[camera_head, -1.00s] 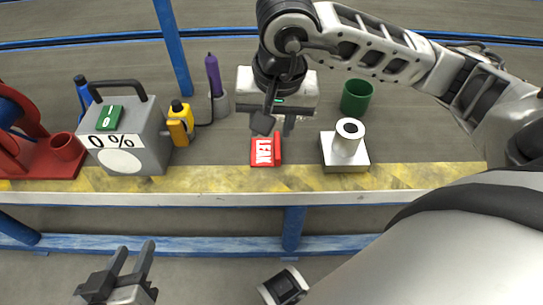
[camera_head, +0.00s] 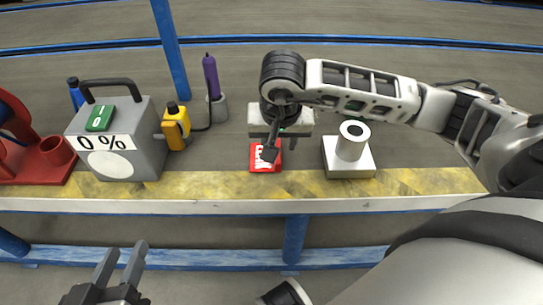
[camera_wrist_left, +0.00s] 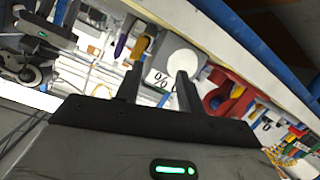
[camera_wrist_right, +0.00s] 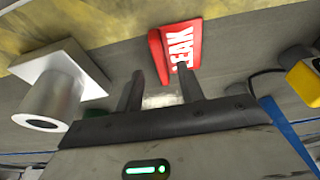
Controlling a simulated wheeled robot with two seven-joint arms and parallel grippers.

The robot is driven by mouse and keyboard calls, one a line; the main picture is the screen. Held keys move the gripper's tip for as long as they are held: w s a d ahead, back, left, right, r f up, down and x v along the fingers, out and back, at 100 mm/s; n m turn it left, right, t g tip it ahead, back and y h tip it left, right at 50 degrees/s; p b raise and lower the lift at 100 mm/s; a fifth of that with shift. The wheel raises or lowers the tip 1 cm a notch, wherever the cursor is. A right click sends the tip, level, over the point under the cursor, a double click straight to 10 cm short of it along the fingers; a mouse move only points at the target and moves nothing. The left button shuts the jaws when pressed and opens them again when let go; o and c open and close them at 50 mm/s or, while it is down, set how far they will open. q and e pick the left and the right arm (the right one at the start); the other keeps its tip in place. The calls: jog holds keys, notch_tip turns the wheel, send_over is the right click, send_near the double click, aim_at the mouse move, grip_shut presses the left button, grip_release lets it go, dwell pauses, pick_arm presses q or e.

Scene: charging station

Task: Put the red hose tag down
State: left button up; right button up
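The red hose tag (camera_head: 257,164), with white "LEAK" lettering, lies on the bench near the yellow front strip. It also shows in the right wrist view (camera_wrist_right: 182,45), beyond the fingertips. My right gripper (camera_head: 281,150) is over the tag, and one finger covers part of it in the head view. In the right wrist view its fingers (camera_wrist_right: 158,85) are apart with nothing clamped between them. Whether a finger touches the tag is unclear. My left gripper (camera_head: 122,255) is open and empty in front of the bench, and its fingers (camera_wrist_left: 157,82) are apart in its wrist view.
A white block with an upright cylinder (camera_head: 351,145) stands right of the tag. A grey "0 %" box (camera_head: 120,145), a yellow device (camera_head: 175,128), a purple marker-like stick (camera_head: 211,75) and a red stand (camera_head: 40,160) are leftward. Bench between box and tag is clear.

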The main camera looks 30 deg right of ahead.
jog(key=x, duration=0.2)
jog(key=shift+w+f+b, duration=0.15)
jog(key=shift+f+b, duration=0.15)
pick_arm(q)
jog(key=shift+w+d+r+t+h, duration=0.2)
jog(key=shift+w+r+t+h, duration=0.1)
jog(key=shift+r, duration=0.3)
pick_arm(e)
jog(key=shift+w+f, duration=0.1)
pick_arm(q)
jog(key=shift+s, duration=0.1)
pick_arm(e)
grip_shut()
